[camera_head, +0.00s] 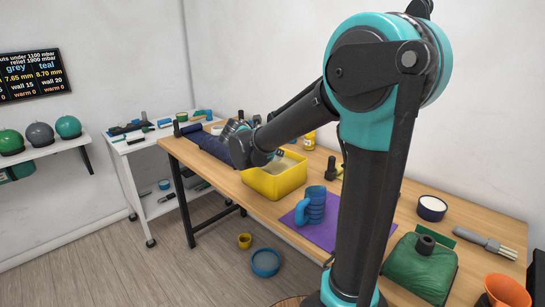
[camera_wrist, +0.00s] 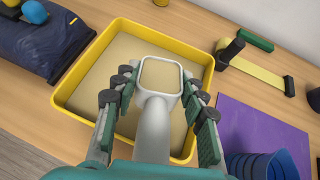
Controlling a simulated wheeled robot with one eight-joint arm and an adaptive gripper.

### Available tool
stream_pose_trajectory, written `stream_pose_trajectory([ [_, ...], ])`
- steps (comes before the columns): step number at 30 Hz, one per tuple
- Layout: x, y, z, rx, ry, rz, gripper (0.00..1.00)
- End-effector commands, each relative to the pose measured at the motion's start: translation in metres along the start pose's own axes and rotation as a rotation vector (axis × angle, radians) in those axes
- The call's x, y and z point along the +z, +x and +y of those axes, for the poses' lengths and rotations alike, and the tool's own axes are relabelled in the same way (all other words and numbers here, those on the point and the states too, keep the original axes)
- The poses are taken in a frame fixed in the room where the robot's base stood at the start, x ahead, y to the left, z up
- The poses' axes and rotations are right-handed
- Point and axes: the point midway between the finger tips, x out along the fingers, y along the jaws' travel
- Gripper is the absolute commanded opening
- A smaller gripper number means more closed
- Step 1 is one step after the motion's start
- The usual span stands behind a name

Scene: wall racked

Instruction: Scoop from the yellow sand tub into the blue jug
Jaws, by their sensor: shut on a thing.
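The yellow sand tub (camera_head: 271,184) stands on the wooden table and holds a flat layer of pale sand. It fills the middle of the wrist view (camera_wrist: 70,95). My gripper (camera_wrist: 157,98) is above the tub, its fingers either side of the handle of a light grey scoop (camera_wrist: 153,122). The scoop's square head points away from me over the sand; its inside looks sand-coloured. I cannot tell whether it touches the sand.
A dark blue bag (camera_head: 208,143) lies left of the tub. A white-topped bowl (camera_head: 432,208), a green bag (camera_head: 420,267) and an orange cup (camera_head: 506,291) are farther right.

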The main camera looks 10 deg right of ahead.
Motion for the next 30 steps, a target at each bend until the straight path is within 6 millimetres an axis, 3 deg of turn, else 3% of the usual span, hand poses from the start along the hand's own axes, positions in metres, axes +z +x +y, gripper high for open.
stream_pose_trajectory([
  [30, 0.054, -0.036, 0.000, 0.000, -0.001, -0.148, 0.00],
])
